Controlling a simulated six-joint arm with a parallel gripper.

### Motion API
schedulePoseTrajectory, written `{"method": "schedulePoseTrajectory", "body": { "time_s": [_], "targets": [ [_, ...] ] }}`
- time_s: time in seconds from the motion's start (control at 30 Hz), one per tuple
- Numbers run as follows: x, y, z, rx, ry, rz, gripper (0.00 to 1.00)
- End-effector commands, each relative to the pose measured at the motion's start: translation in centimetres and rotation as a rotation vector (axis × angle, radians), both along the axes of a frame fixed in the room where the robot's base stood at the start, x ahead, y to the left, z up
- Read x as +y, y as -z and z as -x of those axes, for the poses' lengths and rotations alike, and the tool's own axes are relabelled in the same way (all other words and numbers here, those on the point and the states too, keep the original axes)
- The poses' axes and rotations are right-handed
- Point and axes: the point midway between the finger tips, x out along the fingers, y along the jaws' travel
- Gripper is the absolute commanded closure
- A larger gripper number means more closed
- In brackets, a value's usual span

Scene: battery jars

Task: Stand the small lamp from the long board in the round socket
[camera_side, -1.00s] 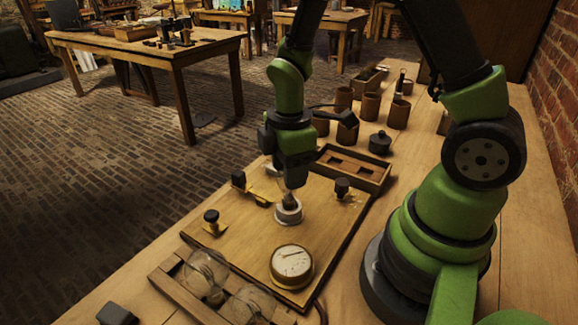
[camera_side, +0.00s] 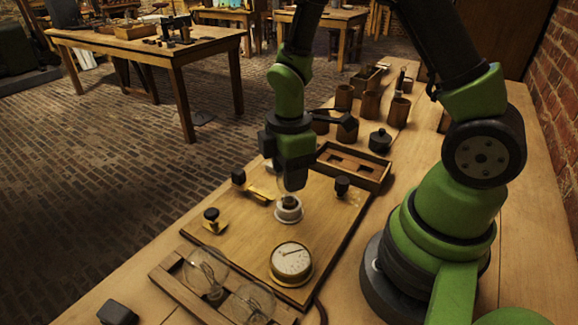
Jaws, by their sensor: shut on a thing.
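My gripper (camera_side: 292,180) points straight down over the middle of the wooden board. It is shut on a small glass lamp (camera_side: 289,199), which shows only partly below the jaws. The lamp is upright over the round white socket (camera_side: 289,212). Its lower end meets or sits inside the socket's top; I cannot tell how deep it is. The long board (camera_side: 157,276) at the front left holds two larger clear globes (camera_side: 206,272).
A round dial (camera_side: 291,261) sits on the wooden board (camera_side: 245,238). Black-knobbed brass terminals (camera_side: 212,220) stand around the socket. A wooden box (camera_side: 366,165), a black lidded pot (camera_side: 380,141) and several brown jars (camera_side: 398,112) stand behind. A black block (camera_side: 117,313) lies at the front left.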

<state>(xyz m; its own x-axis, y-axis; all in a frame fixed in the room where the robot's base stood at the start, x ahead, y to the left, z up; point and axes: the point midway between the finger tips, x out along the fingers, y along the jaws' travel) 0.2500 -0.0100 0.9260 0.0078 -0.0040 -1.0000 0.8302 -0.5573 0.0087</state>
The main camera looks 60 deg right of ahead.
Motion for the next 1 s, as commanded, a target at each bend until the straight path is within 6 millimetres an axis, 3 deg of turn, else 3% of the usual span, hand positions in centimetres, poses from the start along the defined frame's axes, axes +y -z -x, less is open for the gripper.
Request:
{"method": "schedulePoseTrajectory", "body": {
  "time_s": [0.07, 0.1, 0.13, 0.47, 1.0],
  "targets": [
    [0.0, 0.2, 0.0, 0.001, 0.000, 0.000, 0.82],
    [0.0, 0.2, 0.0, 0.000, 0.000, 0.000, 0.47],
    [0.0, 0.2, 0.0, 0.000, 0.000, 0.000, 0.43],
    [0.0, -0.2, 0.0, -0.002, 0.000, 0.000, 0.43],
    [0.0, -4.7, -0.1, -0.005, -0.001, 0.001, 0.43]
  ]
}}
